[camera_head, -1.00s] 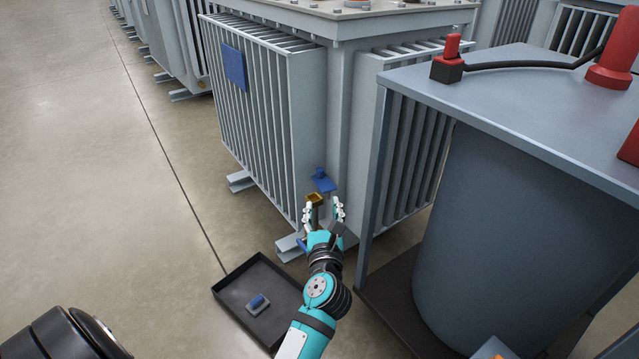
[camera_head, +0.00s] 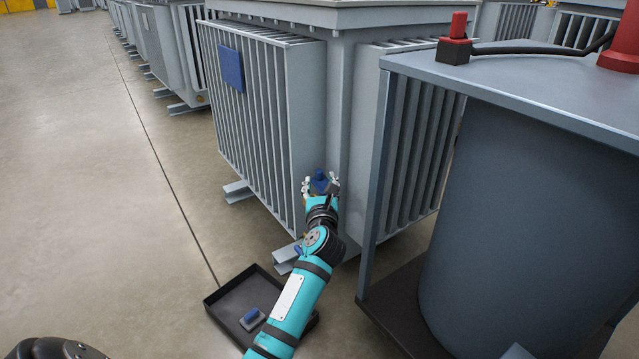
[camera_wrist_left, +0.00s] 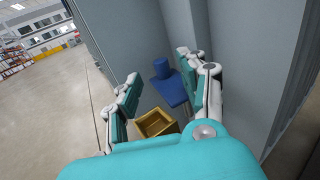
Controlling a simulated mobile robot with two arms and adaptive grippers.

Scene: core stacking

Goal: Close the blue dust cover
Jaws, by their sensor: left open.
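The blue dust cover (camera_head: 319,177), a flat blue flap with a round blue knob, stands out low on the grey transformer's side. In the left wrist view the cover (camera_wrist_left: 172,93) is swung up off a square brass fitting (camera_wrist_left: 156,123), whose open top is exposed. My left gripper (camera_head: 320,185) is open, with its fingers spread either side of the cover in the picture. In the left wrist view the gripper (camera_wrist_left: 160,68) holds nothing, and I cannot tell whether a finger touches the cover. In the head view the gripper hides the brass fitting. My right gripper is not in view.
A black tray (camera_head: 212,311) on the floor below holds a small blue and grey part (camera_head: 251,319). The transformer's finned radiator (camera_head: 262,120) stands left of the gripper. A grey cabinet post (camera_head: 374,190) and dark cylinder (camera_head: 520,220) stand to the right. Open floor lies left.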

